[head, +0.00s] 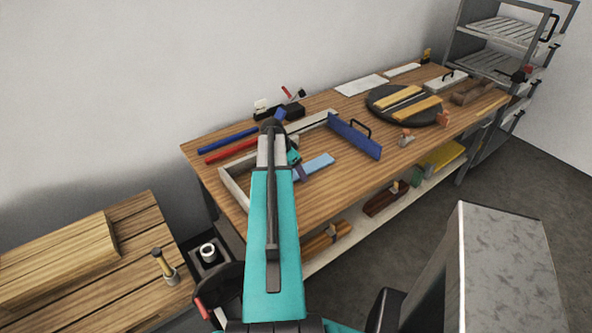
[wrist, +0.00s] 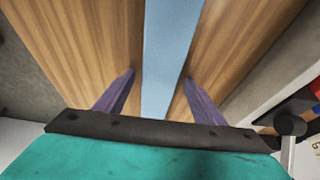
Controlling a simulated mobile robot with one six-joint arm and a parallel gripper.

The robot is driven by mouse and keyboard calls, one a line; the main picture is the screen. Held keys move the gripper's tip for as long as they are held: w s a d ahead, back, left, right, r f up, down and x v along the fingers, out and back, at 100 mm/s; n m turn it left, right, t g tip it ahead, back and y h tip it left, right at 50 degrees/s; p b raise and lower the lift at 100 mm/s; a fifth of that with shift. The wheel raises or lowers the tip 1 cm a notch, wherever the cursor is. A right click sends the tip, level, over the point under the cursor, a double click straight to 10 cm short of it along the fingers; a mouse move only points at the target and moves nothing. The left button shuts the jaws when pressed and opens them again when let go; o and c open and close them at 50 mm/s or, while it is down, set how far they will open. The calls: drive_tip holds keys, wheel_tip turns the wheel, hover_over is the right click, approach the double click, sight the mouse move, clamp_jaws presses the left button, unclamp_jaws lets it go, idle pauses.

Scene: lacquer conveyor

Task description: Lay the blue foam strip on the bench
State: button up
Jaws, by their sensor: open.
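The light-blue foam strip (head: 318,163) lies flat on the wooden bench (head: 290,206), partly hidden by my arm in the head view. In the wrist view the strip (wrist: 170,45) runs from the top edge down between my fingers, with bare wood on both sides. My gripper (wrist: 157,80) is open, with one purple finger on each side of the strip and a gap to it. In the head view my gripper (head: 298,171) is at the strip's left end. I cannot tell how high the fingertips are above the wood.
A pale frame (head: 234,190) borders the strip's area. A blue plate with a black handle (head: 353,137) stands to the right. Blue (head: 228,140) and red (head: 230,152) rods lie at the back left. A dark round disc (head: 378,103) bears pale strips farther right.

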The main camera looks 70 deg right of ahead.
drive_tip(key=shift+r, duration=0.25)
drive_tip(key=b+v, duration=0.3)
drive_tip(key=v, duration=0.8)
drive_tip(key=shift+a+r, duration=0.15)
drive_tip(key=shift+r, duration=0.25)
idle(0.6)
